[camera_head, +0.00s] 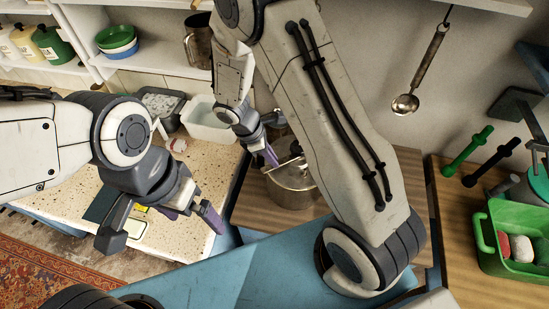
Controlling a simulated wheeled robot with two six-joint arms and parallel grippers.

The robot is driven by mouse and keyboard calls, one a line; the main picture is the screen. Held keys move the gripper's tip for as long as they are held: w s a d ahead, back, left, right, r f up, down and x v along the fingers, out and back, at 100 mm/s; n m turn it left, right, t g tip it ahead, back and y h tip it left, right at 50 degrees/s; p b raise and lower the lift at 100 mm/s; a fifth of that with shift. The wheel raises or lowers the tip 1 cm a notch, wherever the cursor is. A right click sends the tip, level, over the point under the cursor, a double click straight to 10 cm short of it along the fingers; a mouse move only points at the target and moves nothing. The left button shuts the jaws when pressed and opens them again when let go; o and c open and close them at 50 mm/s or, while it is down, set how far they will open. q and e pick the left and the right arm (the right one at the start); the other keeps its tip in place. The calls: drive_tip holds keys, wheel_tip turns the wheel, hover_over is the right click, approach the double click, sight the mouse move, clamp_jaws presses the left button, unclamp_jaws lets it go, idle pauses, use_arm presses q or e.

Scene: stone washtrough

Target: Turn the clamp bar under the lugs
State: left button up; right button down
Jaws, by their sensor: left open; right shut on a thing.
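A metal pot (291,187) stands on the wooden surface in the middle of the view, partly hidden by my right arm. A thin pale clamp bar (287,162) crosses its top. My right gripper (267,154) reaches down at the pot's left rim and is shut on the near end of the bar. The lugs are too small or too hidden to tell, so I cannot see whether the bar lies under them. My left gripper (190,212) is open and empty over the speckled counter, to the left of the pot and apart from it.
A white tub (207,122) and a dark tray (160,105) stand on the speckled counter (215,165). A green crate (515,245) with a red and a white item stands at the right. A ladle (406,101) hangs on the wall.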

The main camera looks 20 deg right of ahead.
drive_tip(key=shift+w+r+m+g, duration=0.1)
drive_tip(key=shift+w+m+g, duration=0.2)
drive_tip(key=shift+w+m, duration=0.6)
drive_tip(key=shift+w+d+m+g+p, duration=0.1)
drive_tip(key=shift+w+m+g+p, duration=0.2)
drive_tip(key=shift+w+m, duration=0.45)
drive_tip(key=shift+w+d+m+g+y+b, duration=0.1)
drive_tip(key=shift+w+d+m+g+y, duration=0.25)
drive_tip(key=shift+m, duration=0.45)
drive_tip(key=shift+w+d+m+g+y+b, duration=0.15)
drive_tip(key=shift+w+m, duration=0.3)
drive_tip(key=shift+m, duration=0.3)
drive_tip(key=shift+w+d+m+g+y+b, duration=0.15)
drive_tip(key=shift+w+m, duration=0.25)
drive_tip(key=shift+m, duration=0.4)
drive_tip(key=c, duration=0.9)
unclamp_jaws()
